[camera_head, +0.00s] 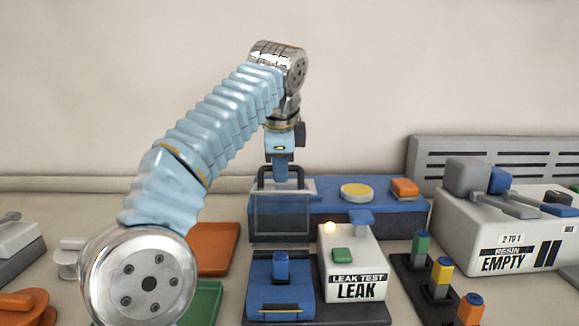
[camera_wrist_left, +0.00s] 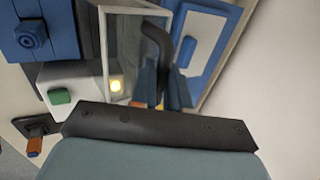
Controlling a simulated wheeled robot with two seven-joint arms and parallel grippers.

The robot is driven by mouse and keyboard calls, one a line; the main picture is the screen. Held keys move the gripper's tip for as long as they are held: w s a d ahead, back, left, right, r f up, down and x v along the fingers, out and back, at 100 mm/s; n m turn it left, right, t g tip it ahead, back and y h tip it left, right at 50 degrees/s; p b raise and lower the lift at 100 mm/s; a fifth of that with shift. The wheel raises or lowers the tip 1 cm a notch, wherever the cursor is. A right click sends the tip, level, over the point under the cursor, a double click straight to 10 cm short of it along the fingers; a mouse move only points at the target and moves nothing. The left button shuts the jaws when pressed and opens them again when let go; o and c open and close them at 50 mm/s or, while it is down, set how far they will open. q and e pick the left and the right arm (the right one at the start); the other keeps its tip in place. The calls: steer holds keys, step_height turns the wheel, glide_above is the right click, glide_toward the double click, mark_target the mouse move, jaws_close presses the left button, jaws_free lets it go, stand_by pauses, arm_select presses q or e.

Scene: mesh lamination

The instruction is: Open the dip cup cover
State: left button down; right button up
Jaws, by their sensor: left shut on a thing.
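The dip cup cover (camera_head: 262,215) is a clear box with a pale top edge and a dark arched handle (camera_head: 262,177). It stands upright at the left end of a long blue unit (camera_head: 335,218). My left gripper (camera_head: 281,172) comes from above and is shut on the handle. In the left wrist view, the fingers (camera_wrist_left: 165,92) sit at the dark handle (camera_wrist_left: 152,40), beside the cover's white frame (camera_wrist_left: 135,7). I cannot tell whether the cover touches what is beneath it. No separate cup shows clearly. My right gripper is out of view.
The blue unit carries a yellow disc (camera_head: 357,191) and an orange block (camera_head: 404,187). A leak test box (camera_head: 351,265) with a lit lamp and a blue fixture (camera_head: 280,295) stand in front. A resin box (camera_head: 500,240) stands at right. Clear wall space lies above.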

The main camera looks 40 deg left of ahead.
mark_target(282, 188)
arm_select(q)
steer(key=shift+w+f+g, duration=0.15)
steer(key=shift+f+g, duration=0.15)
steer(key=shift+f, duration=0.3)
steer(key=c, duration=1.2)
jaws_free()
steer(key=shift+c, duration=0.2)
steer(key=shift+r, duration=0.3)
steer(key=v, duration=0.4)
steer(key=shift+d+r, duration=0.1)
steer(key=shift+r, duration=0.2)
steer(key=s+d, duration=0.2)
steer(key=s, duration=0.1)
steer(key=s+d, duration=0.2)
steer(key=s, duration=0.1)
steer(key=s+d, duration=0.3)
steer(key=s, duration=0.1)
steer(key=shift+s+b, duration=0.1)
steer(key=shift+b, duration=0.2)
